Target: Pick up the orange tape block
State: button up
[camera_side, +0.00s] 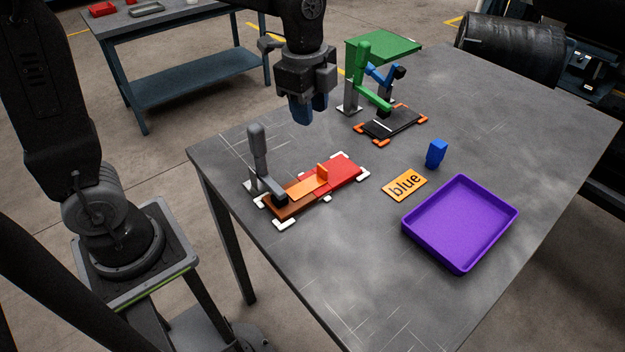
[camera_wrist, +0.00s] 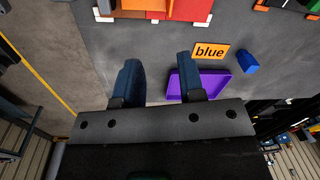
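The orange tape block (camera_side: 307,186) looks like a flat orange strip with a small upright tab at its right end. It lies on a red and brown plate (camera_side: 345,171) with white corner pieces, beside a grey toggle clamp (camera_side: 258,155) whose dark tip is at the strip's left end. I cannot tell whether the tip presses on it. My gripper (camera_side: 309,110) hangs above the table, apart from the plate and behind it in the side view. In the wrist view its blue fingers (camera_wrist: 158,68) are spread with nothing between them; orange and red parts show cut off at the top edge.
A green and blue clamp fixture (camera_side: 364,85) stands behind, by a black plate (camera_side: 392,124) with orange corners. An orange card (camera_side: 404,186) reading "blue", a blue block (camera_side: 436,153) and an empty purple tray (camera_side: 487,222) lie to the right. The table's front is clear.

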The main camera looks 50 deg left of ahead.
aim_at(324, 168)
jog(key=w+f+m, duration=0.1)
jog(key=f, duration=0.4)
jog(key=w+f+m, duration=0.1)
jog(key=f, duration=0.5)
jog(key=w+f+m+g, duration=0.1)
jog(key=f, duration=0.4)
jog(key=shift+w+d+f, duration=0.1)
jog(key=shift+d+f, duration=0.2)
jog(key=shift+f, duration=0.1)
grip_shut()
